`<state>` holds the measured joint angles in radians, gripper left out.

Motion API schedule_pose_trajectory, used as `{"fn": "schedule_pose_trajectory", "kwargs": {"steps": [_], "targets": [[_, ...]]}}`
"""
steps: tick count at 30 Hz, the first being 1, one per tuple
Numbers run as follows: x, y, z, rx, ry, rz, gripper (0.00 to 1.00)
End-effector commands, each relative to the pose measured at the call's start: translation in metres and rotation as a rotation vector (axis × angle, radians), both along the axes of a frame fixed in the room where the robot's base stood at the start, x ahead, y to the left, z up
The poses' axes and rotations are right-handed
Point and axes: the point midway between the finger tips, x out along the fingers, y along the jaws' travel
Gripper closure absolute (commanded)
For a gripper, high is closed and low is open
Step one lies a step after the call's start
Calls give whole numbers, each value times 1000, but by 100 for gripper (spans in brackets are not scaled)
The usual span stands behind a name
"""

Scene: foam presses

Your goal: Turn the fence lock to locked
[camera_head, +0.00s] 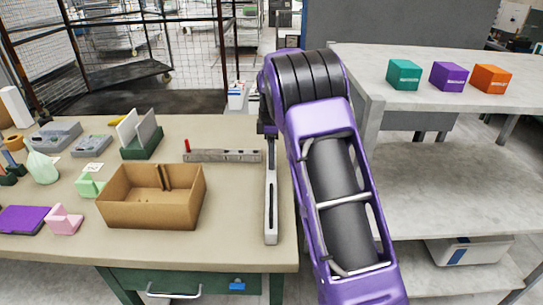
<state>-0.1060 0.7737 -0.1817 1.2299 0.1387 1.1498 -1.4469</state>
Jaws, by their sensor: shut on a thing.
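A grey flat bar (222,156), which looks like the fence, lies crosswise on the tan table. A small red upright piece (187,146) stands at its left end; I cannot tell whether this is the lock or how it is set. A long light-grey slotted bar (271,205) runs front to back at the table's right side, close to the fence's right end. My gripper (267,131) is a small dark shape at the far end of the slotted bar, mostly hidden by my purple arm. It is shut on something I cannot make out.
A cardboard box (150,210) stands left of the slotted bar. A green holder with upright plates (141,145) is behind it. A shelf (440,95) at right carries teal (404,74), purple (449,76) and orange (491,78) boxes. Bare table lies between box and slotted bar.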

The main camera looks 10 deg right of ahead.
Motion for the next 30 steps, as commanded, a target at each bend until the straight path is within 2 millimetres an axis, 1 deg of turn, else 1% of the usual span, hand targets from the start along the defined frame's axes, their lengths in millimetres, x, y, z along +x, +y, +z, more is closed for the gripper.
{"fn": "schedule_pose_trajectory", "kwargs": {"steps": [5,11,30], "targets": [[0,0,1,0,1,-50,100],[0,0,2,0,1,-175,100],[0,0,1,0,-1,-773,100]]}}
